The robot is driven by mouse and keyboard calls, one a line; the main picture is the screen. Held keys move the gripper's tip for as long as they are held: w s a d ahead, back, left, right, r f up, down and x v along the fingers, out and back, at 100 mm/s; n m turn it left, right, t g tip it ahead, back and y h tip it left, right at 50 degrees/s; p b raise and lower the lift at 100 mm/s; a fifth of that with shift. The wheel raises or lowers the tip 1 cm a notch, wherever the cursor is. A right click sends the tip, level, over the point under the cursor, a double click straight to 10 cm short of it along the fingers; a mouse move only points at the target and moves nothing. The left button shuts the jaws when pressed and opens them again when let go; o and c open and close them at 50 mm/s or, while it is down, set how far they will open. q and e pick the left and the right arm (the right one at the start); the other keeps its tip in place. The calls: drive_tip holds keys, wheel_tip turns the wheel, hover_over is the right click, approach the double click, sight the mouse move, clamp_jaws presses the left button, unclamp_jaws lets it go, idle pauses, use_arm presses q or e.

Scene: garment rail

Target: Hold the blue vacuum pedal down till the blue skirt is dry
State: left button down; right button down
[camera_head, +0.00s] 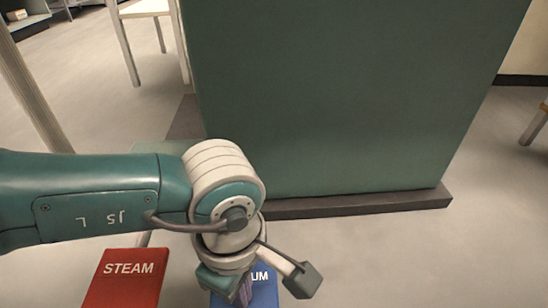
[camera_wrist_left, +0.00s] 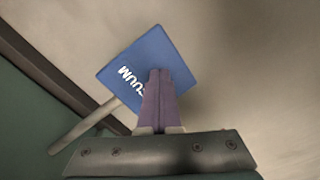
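The blue vacuum pedal (camera_head: 266,290) is low in the head view, partly hidden by my left wrist. In the left wrist view the blue pedal (camera_wrist_left: 135,62) shows with part of its white lettering. My left gripper (camera_head: 243,293) points down over it. Its purple fingers (camera_wrist_left: 158,74) lie together with no gap or object seen between them, and their tips overlap the pedal's face. I cannot tell whether they touch or press it. The blue skirt and my right gripper are not in view.
A red STEAM pedal (camera_head: 127,278) lies left of the blue one. A large green panel (camera_head: 340,100) on a dark base (camera_head: 350,207) stands behind the pedals. A pale pole (camera_head: 30,85) and white furniture legs (camera_head: 127,45) are at upper left.

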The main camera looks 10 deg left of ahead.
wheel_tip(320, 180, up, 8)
drive_tip(key=p, duration=0.8)
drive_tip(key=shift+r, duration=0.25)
